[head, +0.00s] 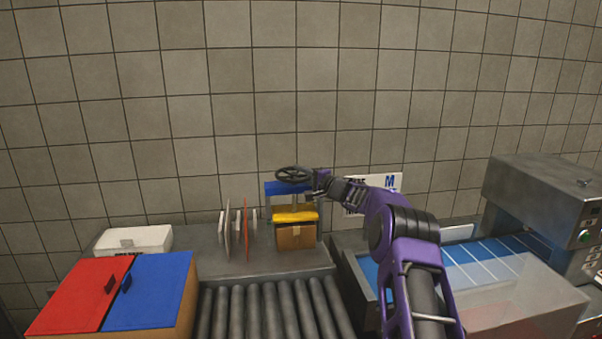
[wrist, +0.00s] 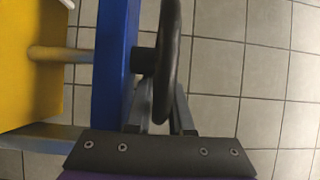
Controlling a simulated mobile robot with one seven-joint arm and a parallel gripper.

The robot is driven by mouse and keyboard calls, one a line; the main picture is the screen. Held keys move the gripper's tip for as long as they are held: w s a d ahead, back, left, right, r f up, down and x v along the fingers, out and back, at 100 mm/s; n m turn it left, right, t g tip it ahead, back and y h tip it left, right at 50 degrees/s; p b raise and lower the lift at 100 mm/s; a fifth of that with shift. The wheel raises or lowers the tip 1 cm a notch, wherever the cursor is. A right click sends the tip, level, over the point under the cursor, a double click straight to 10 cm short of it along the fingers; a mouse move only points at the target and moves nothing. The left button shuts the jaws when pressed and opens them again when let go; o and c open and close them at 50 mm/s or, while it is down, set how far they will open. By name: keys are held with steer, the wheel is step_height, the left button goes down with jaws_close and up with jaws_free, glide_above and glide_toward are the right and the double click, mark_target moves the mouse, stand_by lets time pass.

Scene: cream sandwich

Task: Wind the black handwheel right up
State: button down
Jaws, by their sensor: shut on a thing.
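The black handwheel (head: 292,174) lies flat on top of a blue crossbar (head: 286,188) in the head view. Below the bar is a yellow block (head: 296,214) over a brown box. My gripper (head: 322,180) is at the wheel's right side. In the wrist view the handwheel (wrist: 169,60) shows edge-on, beside the blue bar (wrist: 112,75), with the yellow block (wrist: 30,60) on a rod at far left. My gripper (wrist: 160,112) has its fingers on either side of the wheel's rim and is shut on it. The fingertips are partly hidden by the wheel.
Thin upright boards (head: 236,228) stand left of the press. A roller conveyor (head: 270,310) runs in front. A box with red and blue lids (head: 150,290) is at left, and a white box (head: 132,240) behind it. A steel machine (head: 545,200) stands at right.

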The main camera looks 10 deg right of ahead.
steer(key=shift+w+n+g+y, duration=0.15)
steer(key=shift+n+g+y, duration=0.6)
steer(key=shift+y, duration=0.25)
steer(key=c, duration=1.1)
jaws_free()
steer(key=shift+a, duration=0.1)
steer(key=v, duration=1.7)
steer(key=shift+f, duration=0.1)
